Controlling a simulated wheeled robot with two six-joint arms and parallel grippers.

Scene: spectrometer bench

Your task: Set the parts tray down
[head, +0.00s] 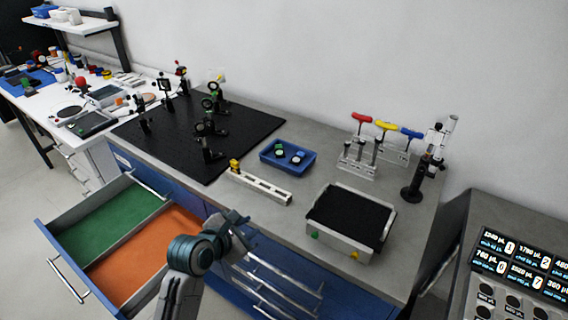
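The parts tray, a small blue tray (270,157), is in the head view near the middle of the grey bench. It looks level and appears to rest on the bench top, with a few small round parts, dark, green and white, inside. My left gripper (238,222) is at the bench's front edge, below and left of the tray in the picture and clearly apart from it. It seems to hold nothing, but its fingers are small and seen from behind, so their opening is unclear. My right gripper is out of view.
A black optics board (255,125) with several mounts lies left of the tray. A pale rail (262,188) lies in front of it. A black-topped box (350,215), coloured hex drivers (385,126) and a stand (412,190) are to the right. An open drawer (110,222) juts out at left.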

